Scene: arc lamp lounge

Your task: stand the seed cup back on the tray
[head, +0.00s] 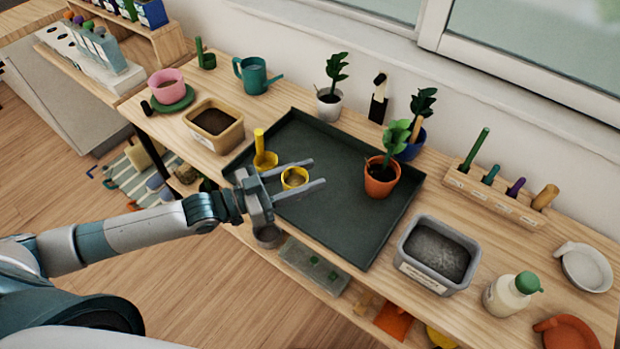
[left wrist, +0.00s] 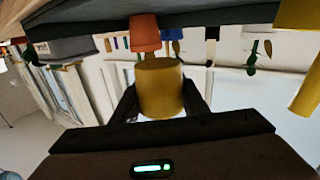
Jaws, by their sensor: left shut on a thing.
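The yellow seed cup (head: 295,178) is between the two fingers of my left gripper (head: 300,175), which is shut on it. The cup looks upright in the head view, with brownish contents inside its rim. It also fills the middle of the left wrist view (left wrist: 160,88), which is upside down, with a finger on each side. The dark tray (head: 340,225) lies under the gripper, and the cup is over its left part. The cup appears held above the tray; the exact gap is hard to judge. My right gripper is not in view.
A yellow scoop (head: 264,158) stands on the tray just behind the gripper. An orange pot with a seedling (head: 381,177) stands on the tray's right side. A tan soil tub (head: 214,125) is left of the tray, a grey tub (head: 437,255) right. The tray's middle and front are clear.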

